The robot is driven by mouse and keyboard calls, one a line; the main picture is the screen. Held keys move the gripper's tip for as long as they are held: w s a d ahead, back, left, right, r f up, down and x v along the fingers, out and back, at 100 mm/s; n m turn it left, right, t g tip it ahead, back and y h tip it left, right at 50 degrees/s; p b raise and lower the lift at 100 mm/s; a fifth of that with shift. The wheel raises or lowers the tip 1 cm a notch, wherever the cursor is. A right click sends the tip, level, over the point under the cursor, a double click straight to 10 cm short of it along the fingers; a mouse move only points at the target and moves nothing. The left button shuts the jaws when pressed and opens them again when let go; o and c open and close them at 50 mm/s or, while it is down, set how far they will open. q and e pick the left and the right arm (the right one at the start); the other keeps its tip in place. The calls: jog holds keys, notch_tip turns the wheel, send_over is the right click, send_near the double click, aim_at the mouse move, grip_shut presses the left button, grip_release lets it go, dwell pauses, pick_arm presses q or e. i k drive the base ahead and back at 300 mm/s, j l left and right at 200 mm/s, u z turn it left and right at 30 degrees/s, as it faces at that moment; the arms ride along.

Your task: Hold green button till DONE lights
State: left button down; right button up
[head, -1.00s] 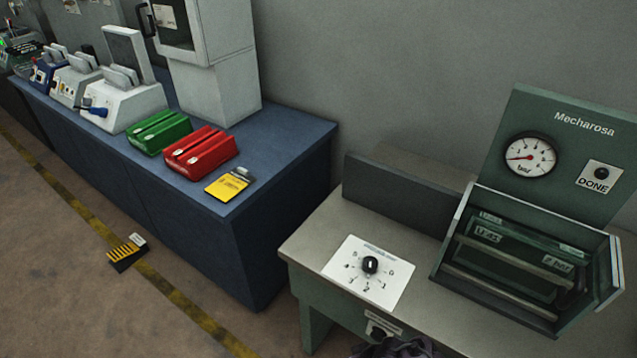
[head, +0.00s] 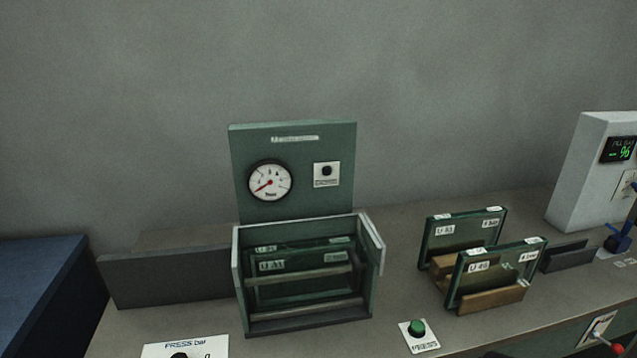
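The green button (head: 417,328) sits on a white plate labelled PRESS (head: 422,346) on the bench, right of the press. Nothing is seen touching the button. The DONE lamp (head: 326,171) is on a white plate on the press's green back panel (head: 290,210) and looks dark. Neither gripper can be made out. A dark sliver at the bottom edge, right of the button, is too small to identify.
A pressure gauge (head: 270,181) is left of the lamp. The press's open-topped box (head: 308,321) holds glass-like plates. Two more plates stand in wooden holders (head: 492,299) behind and right of the button. A white dial card (head: 186,347) lies at the front left.

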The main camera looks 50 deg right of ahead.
aim_at(417, 326)
jog(key=l+z, duration=0.2)
jog(key=z, duration=1.95)
jog(key=i, duration=0.1)
